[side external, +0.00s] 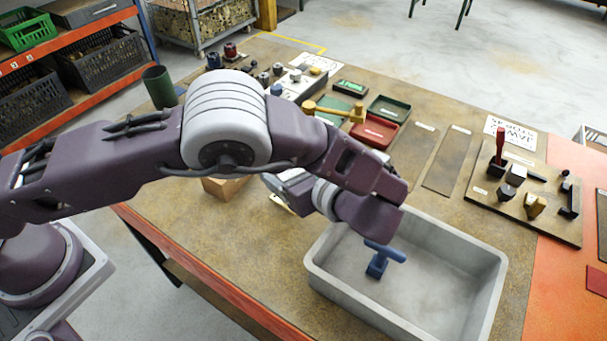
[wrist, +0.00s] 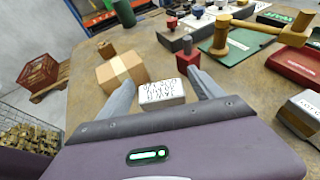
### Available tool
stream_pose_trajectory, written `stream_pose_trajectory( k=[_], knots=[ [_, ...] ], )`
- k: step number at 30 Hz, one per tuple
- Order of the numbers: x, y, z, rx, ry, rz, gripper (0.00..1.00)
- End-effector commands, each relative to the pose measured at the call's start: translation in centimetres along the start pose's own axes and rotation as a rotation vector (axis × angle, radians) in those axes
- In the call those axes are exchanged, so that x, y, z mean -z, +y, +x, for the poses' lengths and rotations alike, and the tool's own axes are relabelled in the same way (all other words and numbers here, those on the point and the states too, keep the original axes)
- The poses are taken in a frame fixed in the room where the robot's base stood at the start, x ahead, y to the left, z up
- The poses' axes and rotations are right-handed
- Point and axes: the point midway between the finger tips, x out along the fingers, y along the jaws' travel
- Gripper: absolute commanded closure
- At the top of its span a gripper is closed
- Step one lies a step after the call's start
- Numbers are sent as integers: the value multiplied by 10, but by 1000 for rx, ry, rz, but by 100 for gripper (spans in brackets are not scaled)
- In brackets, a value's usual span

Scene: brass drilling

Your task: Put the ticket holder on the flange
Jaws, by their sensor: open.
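My gripper (wrist: 161,80) is open in the wrist view, its two grey fingers spread with nothing held between them. Just beyond and between the fingertips lies a white block or card with handwritten lettering (wrist: 161,93), apart from both fingers; it may be the ticket holder, but I cannot tell. A small red block (wrist: 187,62) with a dark piece on top stands behind it. A cardboard box (wrist: 121,71) is by the left finger; it also shows partly behind my arm in the side view (side external: 225,188). I cannot identify the flange with certainty. My arm mostly hides the gripper in the side view.
A grey bin (side external: 440,280) with a blue T-shaped piece (side external: 380,258) stands at the front. A tool board (side external: 525,195) is at right. A red tray (side external: 375,131), green tray (side external: 389,108) and brass mallet (side external: 335,110) lie behind. The table's front left is bare.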

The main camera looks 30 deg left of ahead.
Motion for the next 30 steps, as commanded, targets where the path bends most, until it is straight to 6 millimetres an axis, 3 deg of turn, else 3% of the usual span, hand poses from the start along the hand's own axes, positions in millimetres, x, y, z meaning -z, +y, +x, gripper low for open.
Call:
stream_pose_trajectory(
  k=[6,15,26,29,30],
  knots=[
    [1,-1,-50,4,2,-2,24],
    [0,0,-94,2,1,-1,24],
    [-6,0,-96,-9,16,-14,24],
    [-41,1,-84,-69,113,-108,24],
    [-64,5,-77,-109,178,-175,24]
  ],
)
